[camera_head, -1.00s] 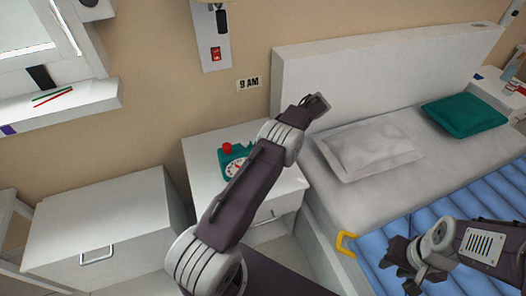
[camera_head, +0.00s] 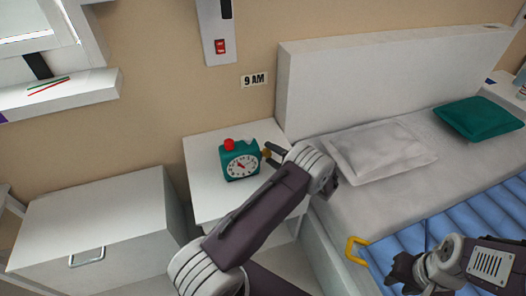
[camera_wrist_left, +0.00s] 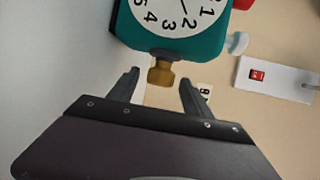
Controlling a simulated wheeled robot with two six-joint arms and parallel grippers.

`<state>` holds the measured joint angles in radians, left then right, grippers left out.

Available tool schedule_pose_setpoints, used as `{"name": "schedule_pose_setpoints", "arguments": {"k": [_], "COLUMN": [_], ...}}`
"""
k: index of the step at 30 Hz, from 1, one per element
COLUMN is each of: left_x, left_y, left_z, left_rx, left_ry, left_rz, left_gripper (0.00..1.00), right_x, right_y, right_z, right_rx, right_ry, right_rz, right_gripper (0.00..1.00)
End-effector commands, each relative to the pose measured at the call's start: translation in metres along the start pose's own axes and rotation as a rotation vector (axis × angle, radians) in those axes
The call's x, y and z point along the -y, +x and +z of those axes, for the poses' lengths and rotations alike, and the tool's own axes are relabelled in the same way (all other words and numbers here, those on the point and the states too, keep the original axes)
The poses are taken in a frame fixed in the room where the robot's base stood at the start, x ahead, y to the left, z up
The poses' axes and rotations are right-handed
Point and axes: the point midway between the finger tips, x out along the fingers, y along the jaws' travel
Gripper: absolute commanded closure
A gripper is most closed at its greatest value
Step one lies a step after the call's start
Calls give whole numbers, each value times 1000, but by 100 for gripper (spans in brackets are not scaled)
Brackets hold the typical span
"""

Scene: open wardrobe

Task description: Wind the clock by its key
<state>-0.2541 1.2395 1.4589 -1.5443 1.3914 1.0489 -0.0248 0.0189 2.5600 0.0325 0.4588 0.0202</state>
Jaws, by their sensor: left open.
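The clock (camera_head: 240,160) is a teal box with a white dial and a red button on top, upright on the white bedside cabinet. In the left wrist view the clock (camera_wrist_left: 205,47) appears turned on its side at the top. Its brass key (camera_wrist_left: 161,72) sticks out of the side; in the head view the key (camera_head: 267,153) is at the clock's right. My left gripper (camera_head: 274,155) is open at the key. In the wrist view my left gripper's fingers (camera_wrist_left: 160,84) stand apart on both sides of the key's end. My right gripper (camera_head: 397,276) hangs over the bed; its opening is unclear.
The bedside cabinet (camera_head: 205,203) stands between a white drawer unit (camera_head: 110,215) and the bed (camera_head: 335,216). A yellow handle (camera_head: 354,251) is on the bed's side. A wall panel with a red switch (camera_head: 220,46) hangs above.

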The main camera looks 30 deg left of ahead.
Motion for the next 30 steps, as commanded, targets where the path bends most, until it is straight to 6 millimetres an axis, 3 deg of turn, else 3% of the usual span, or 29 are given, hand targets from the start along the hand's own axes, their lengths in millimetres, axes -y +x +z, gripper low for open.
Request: {"name": "schedule_pose_setpoints", "arguments": {"k": [3,7,17,23,24,30], "left_x": [-2,-2,0,0,0,0], "left_y": [25,42,49,49,49,49], "left_z": [1,0,0,0,0,0], "left_rx": [5,2,1,1,1,1], "left_ry": [-1,1,1,1,1,5], "left_rz": [1,2,1,1,1,14], "left_gripper": [43,43,43,95,100,100], "right_x": [0,0,0,0,0,0], "right_y": [6,9,9,9,9,7], "right_z": [1,1,1,1,1,1], "right_rx": [0,0,0,0,0,0], "right_ry": [0,0,0,0,0,0], "right_rz": [0,0,0,0,0,0], "right_gripper": [69,69,69,69,69,69]}}
